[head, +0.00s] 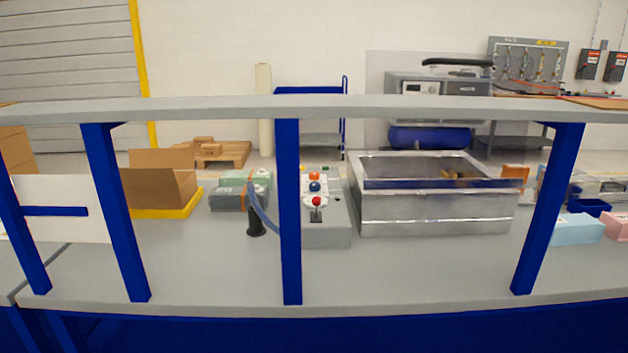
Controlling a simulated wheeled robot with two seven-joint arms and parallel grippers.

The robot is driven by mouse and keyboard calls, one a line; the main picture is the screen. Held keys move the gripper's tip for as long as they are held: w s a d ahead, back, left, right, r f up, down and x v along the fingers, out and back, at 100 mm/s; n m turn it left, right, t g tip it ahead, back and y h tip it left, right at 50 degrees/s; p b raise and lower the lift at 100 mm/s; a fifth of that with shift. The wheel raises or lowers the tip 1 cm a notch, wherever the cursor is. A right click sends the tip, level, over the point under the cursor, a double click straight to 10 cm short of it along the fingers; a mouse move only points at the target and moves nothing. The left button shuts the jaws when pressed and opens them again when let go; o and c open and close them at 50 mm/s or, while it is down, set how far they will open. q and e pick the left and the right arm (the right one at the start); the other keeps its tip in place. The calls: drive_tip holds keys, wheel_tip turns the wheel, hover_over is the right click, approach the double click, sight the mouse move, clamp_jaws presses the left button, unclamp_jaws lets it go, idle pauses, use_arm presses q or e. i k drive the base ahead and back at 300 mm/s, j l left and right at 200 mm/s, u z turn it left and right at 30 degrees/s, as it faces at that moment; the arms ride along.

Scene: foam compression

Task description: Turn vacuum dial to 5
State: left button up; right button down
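A grey control box (335,237) stands on the workbench near the middle, partly behind a blue upright. An orange button (314,176), a blue knob (315,187) and a red ball-topped control (316,201) sit on its upper face. A small green spot (326,168) shows near its back edge. I cannot tell which of these is the vacuum dial, and no dial numbers are readable. Neither of my grippers is in view.
A shelf board (220,108) on blue uprights (290,215) crosses in front of the bench. An open metal chamber (435,210) stands right of the box. A black nozzle holder (256,225) and foam blocks (232,197) are left. The bench front (400,275) is clear.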

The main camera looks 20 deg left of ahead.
sight(313, 186)
drive_tip(key=i+j+u, duration=0.1)
drive_tip(key=i, duration=0.5)
drive_tip(key=i+j+u, duration=0.1)
drive_tip(key=i, duration=0.55)
drive_tip(key=j, duration=0.1)
